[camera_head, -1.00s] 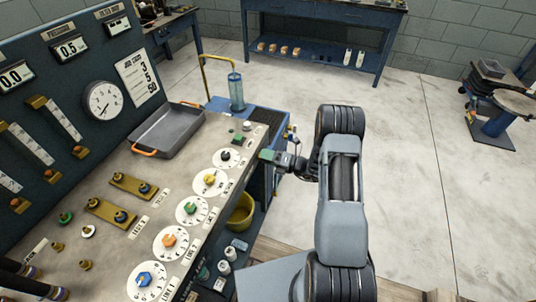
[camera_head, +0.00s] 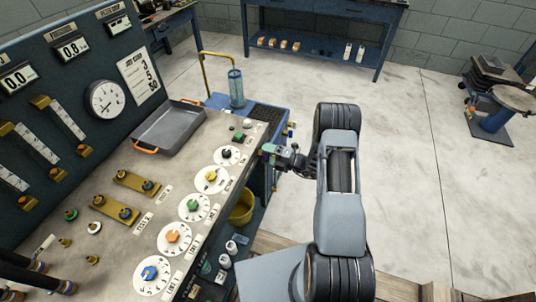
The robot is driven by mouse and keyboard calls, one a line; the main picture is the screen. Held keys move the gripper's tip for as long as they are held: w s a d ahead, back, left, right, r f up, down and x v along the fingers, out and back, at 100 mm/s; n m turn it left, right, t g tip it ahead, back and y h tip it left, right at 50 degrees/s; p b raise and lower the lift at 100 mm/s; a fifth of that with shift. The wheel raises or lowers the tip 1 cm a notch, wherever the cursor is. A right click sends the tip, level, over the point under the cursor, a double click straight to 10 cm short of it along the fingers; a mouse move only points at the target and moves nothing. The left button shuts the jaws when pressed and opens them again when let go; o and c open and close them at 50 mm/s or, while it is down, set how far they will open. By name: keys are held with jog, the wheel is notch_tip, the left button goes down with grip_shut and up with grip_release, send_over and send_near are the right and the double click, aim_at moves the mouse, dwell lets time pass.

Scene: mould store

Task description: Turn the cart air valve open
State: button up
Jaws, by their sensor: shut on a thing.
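My gripper (camera_head: 273,151) is at the right edge of the console, just in front of the blue cart with the upright cylinder. Its jaws are shut on what appears to be the cart air valve, which is mostly hidden by the jaws and the wrist. The valve's exact angle cannot be made out. The blue cart (camera_head: 262,113) stands beyond the console's far right corner, with a clear blue cylinder (camera_head: 236,88) and a bent yellow pipe (camera_head: 204,72). The pressure display (camera_head: 73,49) on the dark panel reads 0.8.
The console top (camera_head: 122,215) carries a row of dials, including a blue one (camera_head: 150,273) and a black one (camera_head: 227,155). A grey tray (camera_head: 170,127) lies near the panel. A yellow bucket (camera_head: 242,207) sits below the console edge.

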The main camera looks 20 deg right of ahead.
jog(key=o, duration=0.9)
jog(key=b+v, duration=0.1)
jog(key=v, duration=1.3)
